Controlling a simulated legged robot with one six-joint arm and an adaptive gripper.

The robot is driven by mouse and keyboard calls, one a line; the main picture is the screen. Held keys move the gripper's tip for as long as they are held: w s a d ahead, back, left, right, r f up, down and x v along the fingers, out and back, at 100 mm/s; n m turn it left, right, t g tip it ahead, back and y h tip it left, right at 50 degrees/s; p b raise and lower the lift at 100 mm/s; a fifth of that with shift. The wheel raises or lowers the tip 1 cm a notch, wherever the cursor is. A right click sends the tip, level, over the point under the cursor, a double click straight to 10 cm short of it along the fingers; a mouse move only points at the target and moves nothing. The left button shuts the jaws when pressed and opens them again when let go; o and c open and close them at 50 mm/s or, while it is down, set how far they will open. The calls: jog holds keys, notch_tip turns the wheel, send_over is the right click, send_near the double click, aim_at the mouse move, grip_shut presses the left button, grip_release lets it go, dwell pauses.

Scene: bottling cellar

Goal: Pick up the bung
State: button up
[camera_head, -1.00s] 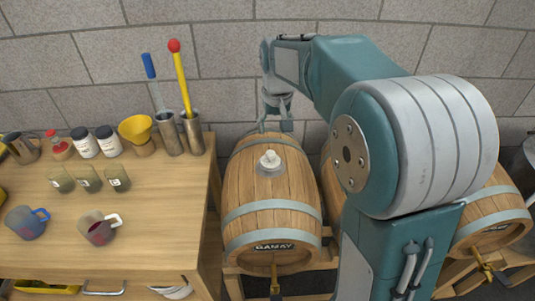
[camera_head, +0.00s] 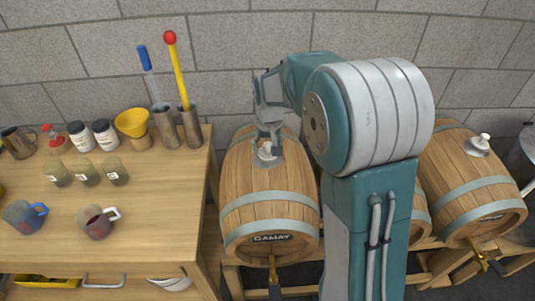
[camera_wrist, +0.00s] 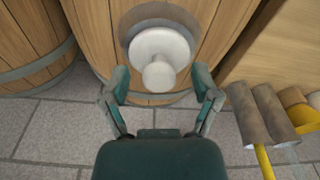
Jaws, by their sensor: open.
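The bung (camera_wrist: 159,58) is white with a round flange and a knob on top, and it sits in a grey ring on the barrel. In the wrist view it lies just ahead of my gripper (camera_wrist: 162,92), between the lines of its two open fingers. The fingers do not visibly touch it. In the head view my gripper (camera_head: 270,137) is over the top of the left barrel (camera_head: 268,192), labelled GAMAY. There the bung (camera_head: 266,152) is partly hidden by the gripper.
A wooden table (camera_head: 150,215) at left holds several cups and jars, a yellow funnel (camera_head: 132,122) and metal cylinders with tall blue and red-topped tools. Another barrel (camera_head: 465,180) with a white bung (camera_head: 480,140) stands at right. A block wall is behind.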

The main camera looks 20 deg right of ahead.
aim_at(267, 143)
grip_shut()
jog(key=shift+r, duration=0.1)
jog(key=shift+r, duration=0.3)
notch_tip(267, 143, up, 2)
jog(key=shift+r, duration=0.1)
jog(key=s+r, duration=1)
jog(key=s, duration=0.4)
